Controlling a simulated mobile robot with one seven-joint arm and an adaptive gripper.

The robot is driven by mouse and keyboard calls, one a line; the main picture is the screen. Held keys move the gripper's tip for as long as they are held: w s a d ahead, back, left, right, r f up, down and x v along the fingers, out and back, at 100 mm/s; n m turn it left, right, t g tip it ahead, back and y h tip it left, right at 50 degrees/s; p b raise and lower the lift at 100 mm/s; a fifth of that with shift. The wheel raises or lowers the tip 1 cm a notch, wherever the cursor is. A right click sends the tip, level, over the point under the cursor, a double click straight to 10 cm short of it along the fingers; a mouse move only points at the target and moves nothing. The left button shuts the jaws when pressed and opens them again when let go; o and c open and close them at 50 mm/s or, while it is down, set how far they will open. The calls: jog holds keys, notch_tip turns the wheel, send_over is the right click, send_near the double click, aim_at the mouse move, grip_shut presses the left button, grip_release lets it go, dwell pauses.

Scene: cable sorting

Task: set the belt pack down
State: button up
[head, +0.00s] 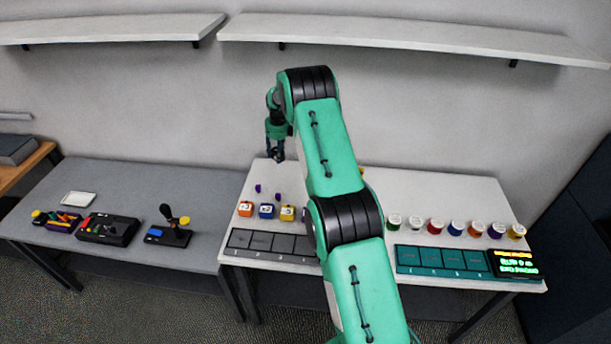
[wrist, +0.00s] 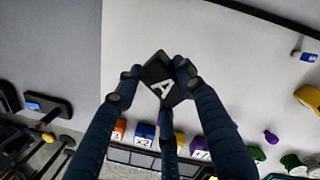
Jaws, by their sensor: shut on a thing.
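The belt pack is a small black block with a white letter A (wrist: 154,70), seen in the wrist view between my fingers. My gripper (wrist: 157,84) is shut on it, with fingertips on its left and right sides and a third finger below it in the picture. In the head view my gripper (head: 277,156) points down over the back left part of the pale table (head: 345,180). The pack is too small and dark there to make out clearly. I cannot tell whether its underside touches the table.
A grey table (head: 120,180) adjoins left. Shelves (head: 400,37) hang above.

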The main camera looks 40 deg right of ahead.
jog(key=s+d+m+b, duration=0.2)
jog(key=s+d+b, duration=0.9)
jog(key=b, duration=0.1)
jog(key=shift+s+d+b, duration=0.3)
jog(key=shift+s, duration=0.1)
jog(key=shift+r, duration=0.15)
jog(key=shift+f+b, duration=0.7)
jog(key=shift+f, duration=2.45)
jog(key=shift+f, duration=0.1)
jog(key=shift+f+b, duration=0.4)
jog(key=shift+f, duration=1.35)
jog(key=shift+f, duration=0.15)
jog(key=o, duration=1.3)
jog(key=shift+c, duration=0.2)
